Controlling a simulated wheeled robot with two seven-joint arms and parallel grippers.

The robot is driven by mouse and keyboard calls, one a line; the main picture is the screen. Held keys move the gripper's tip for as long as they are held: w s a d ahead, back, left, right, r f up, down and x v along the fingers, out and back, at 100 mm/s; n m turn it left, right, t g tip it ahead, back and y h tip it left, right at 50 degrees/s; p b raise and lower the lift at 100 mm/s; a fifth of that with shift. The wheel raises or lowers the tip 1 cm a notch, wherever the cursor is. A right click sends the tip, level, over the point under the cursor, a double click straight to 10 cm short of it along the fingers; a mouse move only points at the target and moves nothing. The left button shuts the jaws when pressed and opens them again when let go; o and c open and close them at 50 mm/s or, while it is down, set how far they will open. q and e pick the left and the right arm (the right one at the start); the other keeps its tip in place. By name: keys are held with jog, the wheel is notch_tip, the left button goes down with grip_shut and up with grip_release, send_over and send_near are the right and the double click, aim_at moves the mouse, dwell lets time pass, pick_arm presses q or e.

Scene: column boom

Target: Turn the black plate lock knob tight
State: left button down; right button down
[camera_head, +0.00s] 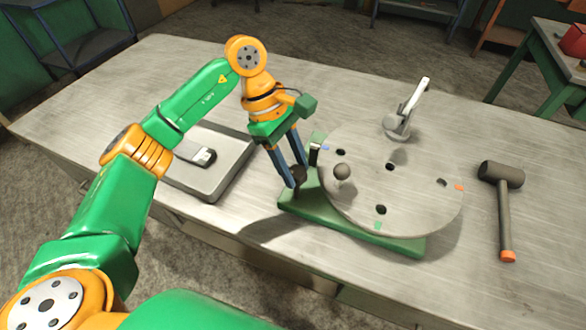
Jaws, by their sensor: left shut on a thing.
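The black plate lock knob (299,174) sits at the left edge of the green base, beside the round grey plate (410,195). It is partly hidden by my fingers. My left gripper (296,175) points down at it, with its two blue fingers shut on it. The plate has several dark holes, small coloured marks near its rim and a grey ball handle (342,172) on its left part. The plate rests on the green base (350,228). My right gripper is not in view.
A grey tray (232,178) with a small dark and white item (203,156) lies left of the base. A metal lever clamp (400,122) stands behind the plate. A mallet (503,205) lies to the right. The bench's back left is clear.

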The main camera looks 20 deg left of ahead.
pick_arm(q)
jog(key=m+g, duration=0.1)
jog(key=m, duration=0.2)
jog(key=shift+w+m, duration=0.1)
jog(key=shift+m, duration=0.2)
jog(key=shift+d+m+g+y, duration=0.1)
jog(key=shift+m+g+y, duration=0.55)
jog(key=shift+m, duration=1.05)
jog(key=shift+f, duration=0.1)
jog(key=shift+c, duration=1.8)
grip_release()
